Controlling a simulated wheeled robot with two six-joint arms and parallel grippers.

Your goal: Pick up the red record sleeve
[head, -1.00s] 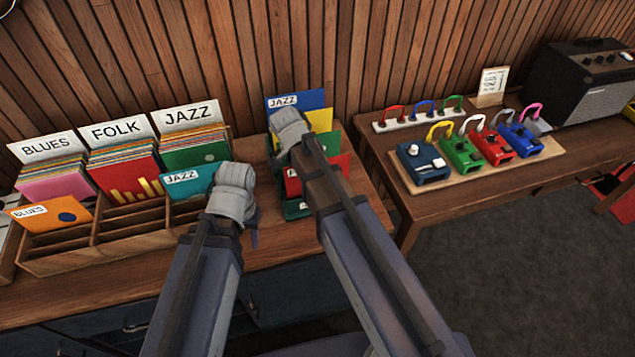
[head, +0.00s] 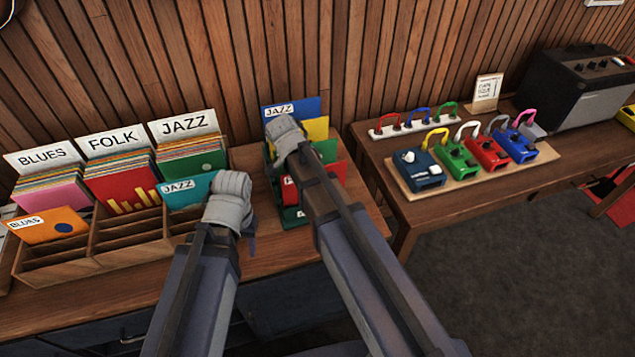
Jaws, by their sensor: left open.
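A red record sleeve (head: 341,172) stands in the small rack right of the bins, among blue, yellow and green sleeves. My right arm covers its middle; a red piece with a white label also shows left of the arm. Another red sleeve (head: 125,192), with yellow bars, fronts the FOLK bin. My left gripper (head: 249,240) is open, pointing down between the JAZZ bin and the rack; its wrist hides most of its fingers. My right gripper (head: 286,135) is over the rack in front of the blue JAZZ sleeve (head: 298,106); its fingers are hidden.
A wooden bin (head: 130,255) with BLUES, FOLK and JAZZ sections stands at the left. A teal JAZZ sleeve (head: 186,189) sits beside my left wrist. On the right table (head: 440,207) are a board of coloured pedals (head: 462,160) and an amplifier (head: 575,90).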

